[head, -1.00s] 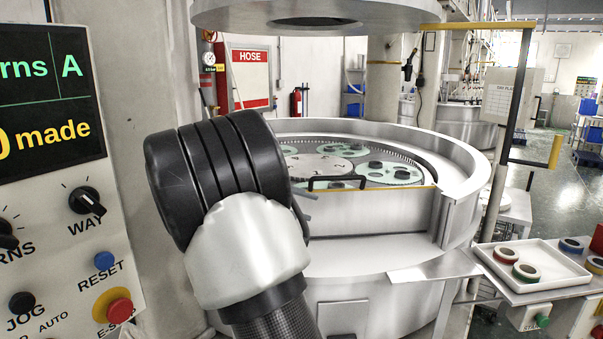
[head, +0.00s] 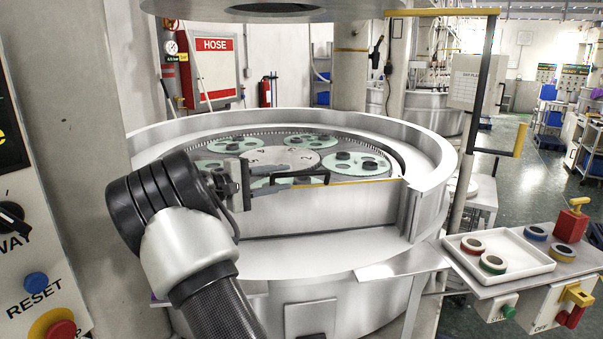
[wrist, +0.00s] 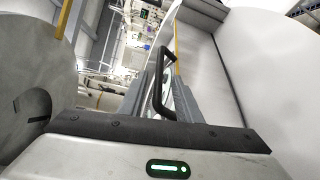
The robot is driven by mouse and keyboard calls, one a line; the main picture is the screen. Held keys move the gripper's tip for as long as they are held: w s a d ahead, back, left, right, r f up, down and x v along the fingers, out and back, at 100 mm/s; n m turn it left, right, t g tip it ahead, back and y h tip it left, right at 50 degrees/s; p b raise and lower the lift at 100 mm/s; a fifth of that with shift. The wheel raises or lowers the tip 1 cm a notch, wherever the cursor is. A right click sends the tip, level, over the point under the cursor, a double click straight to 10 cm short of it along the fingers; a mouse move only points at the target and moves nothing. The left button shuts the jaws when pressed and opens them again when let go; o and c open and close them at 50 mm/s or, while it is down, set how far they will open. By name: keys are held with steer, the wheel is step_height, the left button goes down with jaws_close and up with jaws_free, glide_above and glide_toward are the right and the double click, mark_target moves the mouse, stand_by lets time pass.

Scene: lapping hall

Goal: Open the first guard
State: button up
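The guard (head: 320,207) is a pale curved panel with a yellow top edge at the front of the round lapping machine. It stands upright, closing the gap in the machine's rim. A black bar handle (head: 312,181) sits at its top; the handle also shows in the wrist view (wrist: 158,90). My gripper (head: 246,184) is at the handle's left end in the head view. In the wrist view my gripper's (wrist: 166,88) two grey fingers stand apart with the handle between them. I see no clear contact.
Behind the guard are toothed carriers (head: 290,142) on the lapping plate. An upper plate (head: 270,10) hangs above. At right are a white tray (head: 512,262) with rings and a post (head: 474,140) with yellow bars. A control panel (head: 35,240) stands close at left.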

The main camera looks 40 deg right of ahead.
mark_target(297, 175)
steer(key=d, duration=0.5)
steer(key=d+p, duration=0.1)
steer(key=d, duration=0.1)
steer(key=shift+d+f, duration=0.25)
steer(key=shift+f, duration=0.1)
jaws_close()
